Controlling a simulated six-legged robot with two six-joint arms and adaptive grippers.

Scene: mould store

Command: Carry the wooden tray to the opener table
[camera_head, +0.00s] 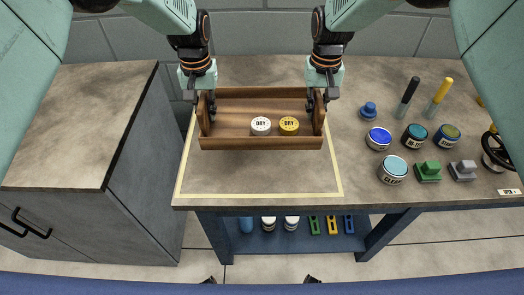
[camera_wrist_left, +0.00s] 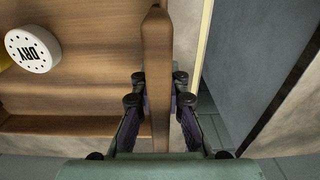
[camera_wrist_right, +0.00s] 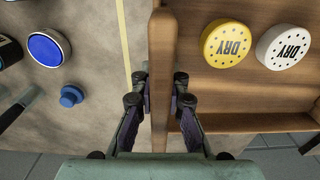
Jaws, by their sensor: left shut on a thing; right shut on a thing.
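The wooden tray (camera_head: 262,143) is at the far part of a stone-topped table, inside a pale yellow outline. It holds a white tin marked DRY (camera_head: 261,126) and a yellow tin marked DRY (camera_head: 289,126). My left gripper (camera_head: 207,108) is shut on the tray's left end wall, which stands between its fingers in the left wrist view (camera_wrist_left: 158,70). My right gripper (camera_head: 316,103) is shut on the right end wall, also seen between the fingers in the right wrist view (camera_wrist_right: 160,80). Whether the tray touches the tabletop I cannot tell.
Right of the tray stand a blue-topped tin (camera_head: 379,138), several other tins, a blue knob (camera_head: 368,110), a green block (camera_head: 428,171) and upright handles. A grey cabinet (camera_head: 75,130) stands left, across a gap. The outlined area (camera_head: 262,180) in front of the tray is bare.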

